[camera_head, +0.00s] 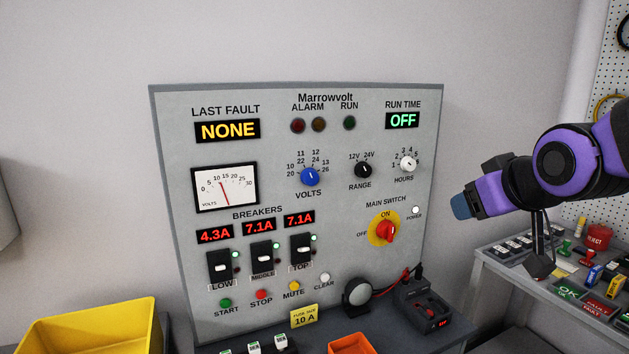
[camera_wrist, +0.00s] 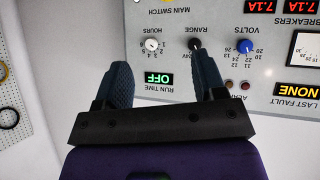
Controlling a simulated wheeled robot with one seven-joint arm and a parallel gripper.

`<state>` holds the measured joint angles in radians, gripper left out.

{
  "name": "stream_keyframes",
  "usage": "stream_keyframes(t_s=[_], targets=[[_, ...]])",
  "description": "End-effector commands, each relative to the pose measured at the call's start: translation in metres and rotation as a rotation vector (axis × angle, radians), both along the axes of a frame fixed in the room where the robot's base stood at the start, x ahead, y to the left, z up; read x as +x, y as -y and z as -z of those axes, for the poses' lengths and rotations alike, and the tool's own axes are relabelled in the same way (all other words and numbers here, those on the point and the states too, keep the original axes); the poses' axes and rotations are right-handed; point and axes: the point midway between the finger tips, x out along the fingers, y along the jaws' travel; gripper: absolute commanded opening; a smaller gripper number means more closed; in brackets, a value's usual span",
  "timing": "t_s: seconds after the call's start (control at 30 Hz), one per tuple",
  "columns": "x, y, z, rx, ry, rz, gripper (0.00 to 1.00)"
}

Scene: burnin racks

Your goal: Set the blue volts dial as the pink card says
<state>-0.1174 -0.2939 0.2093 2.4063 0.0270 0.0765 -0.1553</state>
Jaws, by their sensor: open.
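The blue volts dial (camera_head: 310,177) sits in the upper middle of the grey panel, with paired numbers 10/20, 11/22, 12/24 and 13/26 around it. Its white mark points roughly upward; I cannot tell the exact setting. The dial also shows upside down in the wrist view (camera_wrist: 246,46), right of the fingers. My gripper (camera_head: 462,206) is in front and to the right of the panel, well apart from the dial. In the wrist view my gripper (camera_wrist: 162,76) is open, with nothing between its fingers. I see no pink card in either view.
The range knob (camera_head: 363,170) and hours knob (camera_head: 408,161) are right of the dial. The red main switch (camera_head: 386,231) is below them. A yellow fuse card (camera_head: 304,316), a yellow bin (camera_head: 88,328) and a black lamp (camera_head: 357,293) stand low in front. A cluttered side bench (camera_head: 490,262) is at right.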

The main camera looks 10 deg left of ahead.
Motion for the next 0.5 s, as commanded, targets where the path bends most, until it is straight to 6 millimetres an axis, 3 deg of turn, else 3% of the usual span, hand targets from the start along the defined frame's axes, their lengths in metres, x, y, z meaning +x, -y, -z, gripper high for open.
stream_keyframes(t_s=[0.2,0.5], targets=[[0.049,-0.081,0.013,0.051,0.179,-0.163,0.64],[0.08,-0.183,0.031,0.186,0.42,-0.319,0.64]])
